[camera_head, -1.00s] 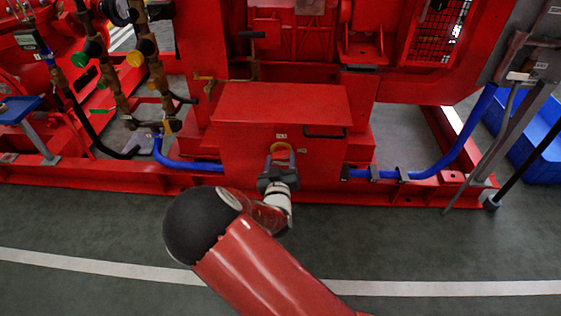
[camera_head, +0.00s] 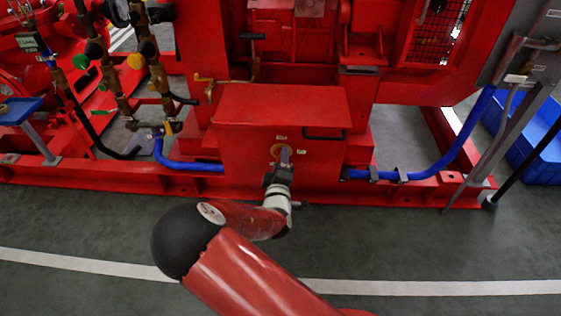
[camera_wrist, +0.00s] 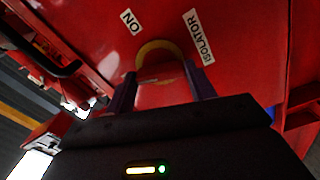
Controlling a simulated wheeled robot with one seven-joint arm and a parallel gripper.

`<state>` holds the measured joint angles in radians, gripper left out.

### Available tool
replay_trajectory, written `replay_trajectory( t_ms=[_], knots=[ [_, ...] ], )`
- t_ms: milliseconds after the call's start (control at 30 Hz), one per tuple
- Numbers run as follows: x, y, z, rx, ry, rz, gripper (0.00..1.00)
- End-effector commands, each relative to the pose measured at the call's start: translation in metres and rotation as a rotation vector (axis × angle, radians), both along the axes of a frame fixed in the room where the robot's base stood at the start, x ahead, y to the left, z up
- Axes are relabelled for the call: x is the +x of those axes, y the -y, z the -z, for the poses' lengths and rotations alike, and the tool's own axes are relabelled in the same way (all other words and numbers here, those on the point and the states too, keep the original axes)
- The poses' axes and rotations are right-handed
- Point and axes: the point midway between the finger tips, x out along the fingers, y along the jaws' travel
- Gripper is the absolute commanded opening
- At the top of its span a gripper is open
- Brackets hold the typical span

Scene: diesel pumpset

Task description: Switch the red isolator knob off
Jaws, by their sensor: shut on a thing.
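The red isolator knob (camera_wrist: 160,72) sits in a round yellow plate (camera_wrist: 158,47) on the front of the red box (camera_head: 240,150). In the wrist view, my gripper (camera_wrist: 162,90) has a finger on either side of the knob, and its body hides the lower part. In the head view, my gripper (camera_head: 281,162) covers much of the knob, with part of the yellow plate showing at its left. An "ON" label (camera_wrist: 130,21) and an "ISOLATOR" label (camera_wrist: 198,37) lie beside the plate. The knob's exact angle is hard to read.
A dark handle (camera_head: 323,135) is on the box, right of the knob. Blue hoses (camera_head: 430,172) run low along the red base frame (camera_head: 100,178).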

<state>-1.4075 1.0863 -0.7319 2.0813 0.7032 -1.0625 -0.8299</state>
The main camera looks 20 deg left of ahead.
Motion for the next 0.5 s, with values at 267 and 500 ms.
replay_trajectory(
  t_ms=[267,500],
  knots=[
    [-0.0007,-0.0013,-0.0001,-0.180,0.043,-0.003,0.32],
    [-0.0004,-0.0009,0.0004,-0.266,0.063,-0.002,0.32]
  ],
)
